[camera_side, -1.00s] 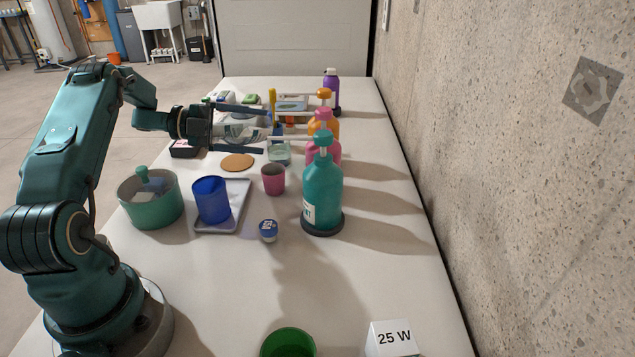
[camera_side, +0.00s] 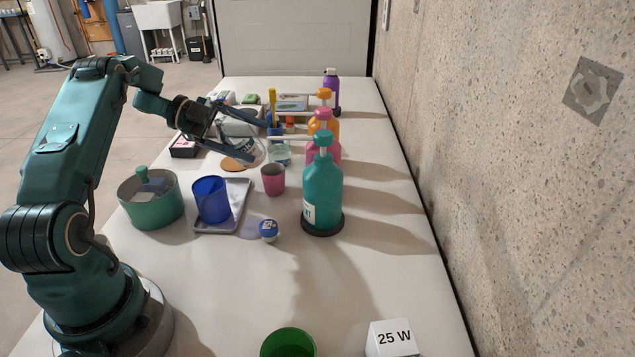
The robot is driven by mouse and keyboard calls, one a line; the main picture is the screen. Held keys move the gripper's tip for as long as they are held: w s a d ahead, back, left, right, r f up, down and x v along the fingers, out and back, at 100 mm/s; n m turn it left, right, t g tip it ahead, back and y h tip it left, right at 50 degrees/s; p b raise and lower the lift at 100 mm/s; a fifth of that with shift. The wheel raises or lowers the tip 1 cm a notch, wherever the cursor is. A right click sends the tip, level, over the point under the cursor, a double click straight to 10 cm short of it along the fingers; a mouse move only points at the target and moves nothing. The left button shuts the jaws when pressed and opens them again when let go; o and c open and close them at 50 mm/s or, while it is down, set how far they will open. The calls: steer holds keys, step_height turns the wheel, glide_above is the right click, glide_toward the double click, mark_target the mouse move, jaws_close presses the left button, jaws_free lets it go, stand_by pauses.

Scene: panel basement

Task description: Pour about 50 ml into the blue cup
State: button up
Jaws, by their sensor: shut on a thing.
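The blue cup (camera_side: 211,202) stands upright on a grey tray (camera_side: 237,203), left of the middle of the table. I cannot see what is inside it. My gripper (camera_side: 252,144) is beyond the blue cup, pointing down and to the right. It is shut on a clear, see-through vessel (camera_side: 243,148), which is partly hidden by the fingers. The vessel looks tilted and is above or near a round cork mat (camera_side: 234,164). I cannot make out its liquid level or whether it touches the table.
A green pot (camera_side: 153,205) stands left of the tray. A pink cup (camera_side: 273,180), a small blue-topped jar (camera_side: 268,231) and a teal pump bottle (camera_side: 322,195) stand to the right. A clear beaker (camera_side: 280,156) is behind the pink cup.

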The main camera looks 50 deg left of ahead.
mark_target(242, 121)
step_height(242, 121, up, 3)
steer(key=n+g, duration=0.2)
steer(key=shift+n, duration=0.3)
steer(key=shift+s+f+n+g+h, duration=0.1)
steer(key=shift+f+n+g+h, duration=0.25)
steer(key=shift+f, duration=0.5)
steer(key=shift+f+n+g+h, duration=0.2)
steer(key=shift+f+n, duration=0.25)
steer(key=shift+f, duration=0.4)
